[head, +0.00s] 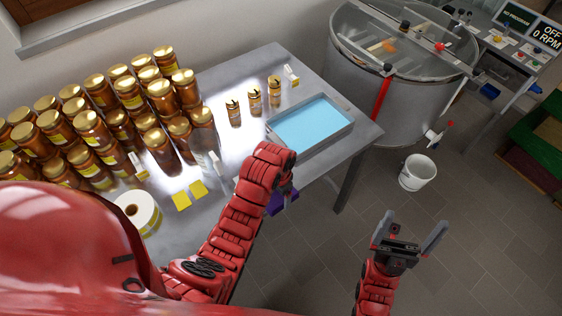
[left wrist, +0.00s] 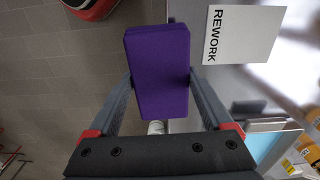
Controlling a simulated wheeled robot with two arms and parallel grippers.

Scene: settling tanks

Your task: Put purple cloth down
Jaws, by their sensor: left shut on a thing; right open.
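The purple cloth (left wrist: 158,72) is a folded block between the two fingers of my left gripper (left wrist: 158,85) in the left wrist view. The left gripper is shut on it and holds it near the table's front edge. In the head view only a bit of the purple cloth (head: 290,197) shows under the left wrist. My right gripper (head: 410,232) is open and empty over the floor, right of the table (head: 357,140).
A tray with a light blue surface (head: 312,124) lies on the table. Several honey-coloured jars (head: 160,95) crowd its left part. A REWORK card (left wrist: 243,32) shows beside the cloth. A white bucket (head: 417,172) stands on the floor by a steel tank (head: 400,95).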

